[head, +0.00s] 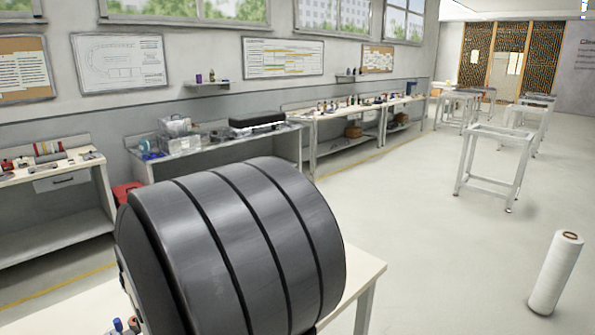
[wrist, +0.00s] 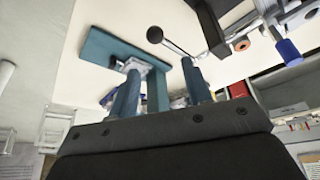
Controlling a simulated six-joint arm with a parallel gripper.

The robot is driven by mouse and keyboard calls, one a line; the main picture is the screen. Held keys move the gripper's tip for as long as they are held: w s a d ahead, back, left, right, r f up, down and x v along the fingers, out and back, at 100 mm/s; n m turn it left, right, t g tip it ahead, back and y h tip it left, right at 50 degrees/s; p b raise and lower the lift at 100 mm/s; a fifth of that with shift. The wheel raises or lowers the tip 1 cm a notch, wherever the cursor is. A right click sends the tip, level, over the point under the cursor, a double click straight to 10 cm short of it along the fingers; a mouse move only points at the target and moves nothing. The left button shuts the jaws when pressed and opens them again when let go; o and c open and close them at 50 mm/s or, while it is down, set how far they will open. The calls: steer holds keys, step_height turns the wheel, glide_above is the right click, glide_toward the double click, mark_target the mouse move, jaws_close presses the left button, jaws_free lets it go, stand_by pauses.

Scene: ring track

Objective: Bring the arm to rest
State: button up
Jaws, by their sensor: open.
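My gripper (wrist: 160,68) shows in the wrist view, with teal fingers rising from its dark body. The fingers stand apart with nothing visibly held between them. Beyond them, a teal plate (wrist: 112,46) and a lever with a black ball (wrist: 155,35) show against a pale tabletop (wrist: 150,15). Another teal upright shape lies between the fingers in the picture, and I cannot tell what it belongs to. My gripper is not visible in the head view, where a large dark grooved cylindrical shape hides most of the near table (head: 352,275).
A blue cylinder (wrist: 287,50) and an orange ring (wrist: 242,45) are at the wrist view's upper right. In the head view, workbenches (head: 220,150) line the wall. A white roll (head: 556,272) stands on the floor at right.

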steer(key=v, duration=1.1)
steer(key=x, duration=1.7)
steer(key=shift+r, duration=0.15)
steer(key=a+v, duration=0.1)
steer(key=v, duration=1.6)
steer(key=w+d+f+n+t+h, duration=0.2)
steer(key=d+f+h, duration=0.6)
steer(key=f, duration=0.2)
steer(key=shift+w+a+f+n+t+y, duration=0.15)
steer(key=shift+w+a+f+n+t, duration=0.4)
steer(key=shift+n+t, duration=0.9)
steer(key=shift+w+a+f+n+t+y, duration=0.1)
steer(key=shift+w+a+f+n+t, duration=0.2)
steer(key=shift+f+n+t, duration=1.1)
steer(key=shift+w+a+f+n+t+y, duration=0.2)
steer(key=shift+a+n+t, duration=0.35)
steer(key=shift+n+t, duration=0.95)
steer(key=shift+r+m+t, duration=0.1)
steer(key=shift+m+t, duration=0.35)
steer(key=shift+m, duration=0.1)
